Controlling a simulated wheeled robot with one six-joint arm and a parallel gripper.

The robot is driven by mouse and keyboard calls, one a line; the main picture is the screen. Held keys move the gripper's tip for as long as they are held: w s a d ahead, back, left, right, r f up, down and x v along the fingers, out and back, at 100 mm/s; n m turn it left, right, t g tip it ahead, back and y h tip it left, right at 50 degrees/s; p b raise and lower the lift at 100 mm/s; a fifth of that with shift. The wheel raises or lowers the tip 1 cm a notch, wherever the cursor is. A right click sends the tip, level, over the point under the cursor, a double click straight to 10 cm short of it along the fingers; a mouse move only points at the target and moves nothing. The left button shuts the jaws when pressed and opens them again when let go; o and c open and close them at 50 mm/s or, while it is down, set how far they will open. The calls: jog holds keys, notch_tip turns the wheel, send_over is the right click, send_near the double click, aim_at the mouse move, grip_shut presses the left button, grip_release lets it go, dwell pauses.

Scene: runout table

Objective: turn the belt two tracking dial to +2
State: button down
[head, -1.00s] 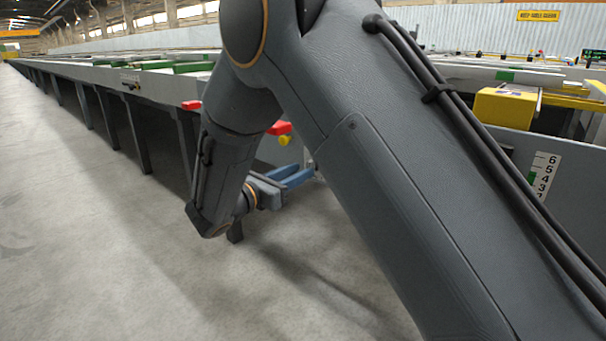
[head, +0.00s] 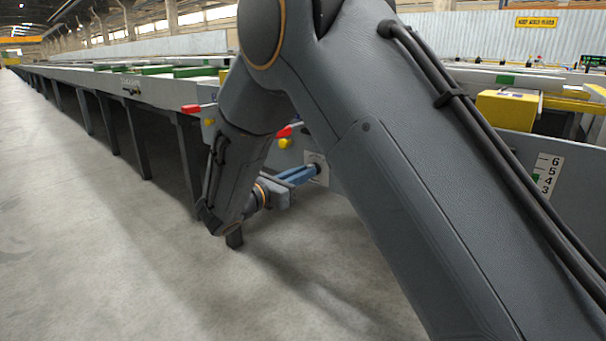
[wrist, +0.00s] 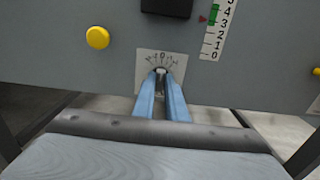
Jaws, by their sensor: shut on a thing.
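A dial plate (wrist: 148,60) with a curved scale of marks is on the grey side panel in the wrist view. My gripper (wrist: 161,74) is shut on the small dial knob at the lower middle of that plate. The blue fingers cover most of the knob, so its exact setting cannot be read. In the head view my gripper (head: 314,171) reaches the pale dial plate (head: 318,160) on the panel, below the table edge and partly behind my arm.
A yellow button (wrist: 97,37) is left of the dial. A dark box (wrist: 166,7) is above it. A numbered vertical scale (wrist: 219,30) with a red pointer is to the right. Red handles (head: 191,108) stick out from the table side. Concrete floor is open at left.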

jog(key=shift+m, duration=0.3)
jog(key=shift+m+p, duration=1.25)
jog(key=shift+m, duration=2.25)
jog(key=shift+d, duration=0.1)
jog(key=c, duration=1.8)
grip_release()
jog(key=shift+s, duration=0.1)
jog(key=p+v, duration=0.2)
jog(key=v, duration=0.5)
jog(key=shift+s+a+p, duration=0.3)
jog(key=shift+p, duration=0.05)
